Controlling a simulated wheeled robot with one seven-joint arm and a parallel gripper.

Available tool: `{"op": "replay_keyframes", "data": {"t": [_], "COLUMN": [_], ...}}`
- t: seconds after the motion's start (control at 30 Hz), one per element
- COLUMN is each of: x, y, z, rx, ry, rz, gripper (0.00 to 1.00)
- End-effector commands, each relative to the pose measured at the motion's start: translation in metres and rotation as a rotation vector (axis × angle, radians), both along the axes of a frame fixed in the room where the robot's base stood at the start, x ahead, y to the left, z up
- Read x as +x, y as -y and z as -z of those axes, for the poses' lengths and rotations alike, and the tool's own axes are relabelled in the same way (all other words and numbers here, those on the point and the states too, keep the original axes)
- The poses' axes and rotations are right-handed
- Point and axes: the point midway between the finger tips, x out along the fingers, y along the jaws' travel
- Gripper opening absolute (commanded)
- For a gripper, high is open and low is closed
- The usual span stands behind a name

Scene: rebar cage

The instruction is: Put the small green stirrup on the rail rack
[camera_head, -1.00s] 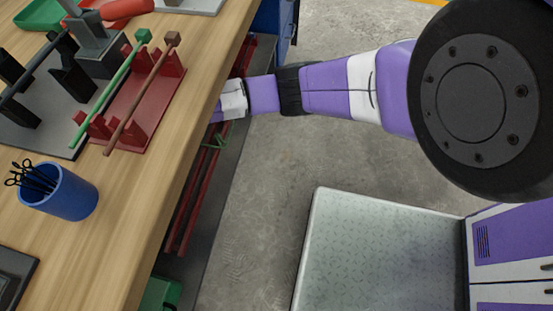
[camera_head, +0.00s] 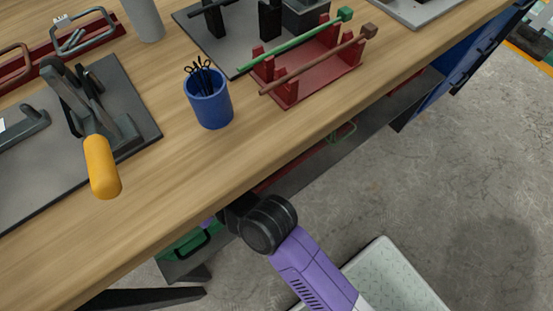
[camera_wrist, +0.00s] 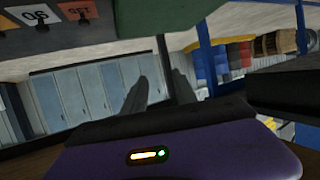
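A small green stirrup (camera_head: 343,132) shows partly under the bench's front edge, by red rails (camera_head: 290,165) on the lower shelf. The bench hides much of both, and I cannot tell how the stirrup rests. Another red rack (camera_head: 93,30) on the bench top, at the upper left, carries grey stirrups (camera_head: 85,37). My gripper is hidden under the bench in the head view; only my arm shows. In the wrist view the two fingers of my gripper (camera_wrist: 162,90) stand apart with nothing visible held between them.
A blue cup (camera_head: 210,103) of dark tools stands near the bench edge. A red stand (camera_head: 320,82) holds a green and a brown rod. A yellow-handled tool (camera_head: 102,165) sits at left. A green box (camera_head: 188,248) is low beside my arm. Open floor lies right.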

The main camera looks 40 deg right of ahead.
Motion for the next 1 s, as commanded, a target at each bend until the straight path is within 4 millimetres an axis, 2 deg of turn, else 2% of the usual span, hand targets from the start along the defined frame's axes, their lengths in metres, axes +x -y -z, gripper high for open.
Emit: {"op": "replay_keyframes", "data": {"t": [0.03,0.17,0.37,0.47,0.6,0.7,0.8,1.0], "x": [-0.019,-0.064,-0.143,-0.185,-0.237,-0.264,-0.281,-0.293], "y": [0.006,0.035,0.095,0.128,0.173,0.197,0.213,0.225], "z": [0.005,0.013,0.02,0.015,-0.004,-0.021,-0.038,-0.053], "rx": [0.043,0.118,0.152,0.136,0.088,0.054,0.027,0.005], "ry": [-0.014,-0.029,-0.035,-0.025,0.007,0.035,0.06,0.085], "rz": [0.051,0.189,0.367,0.43,0.476,0.478,0.468,0.452], "gripper": [0.34,0.34,0.34,0.34,0.34,0.34,0.34,0.34]}}
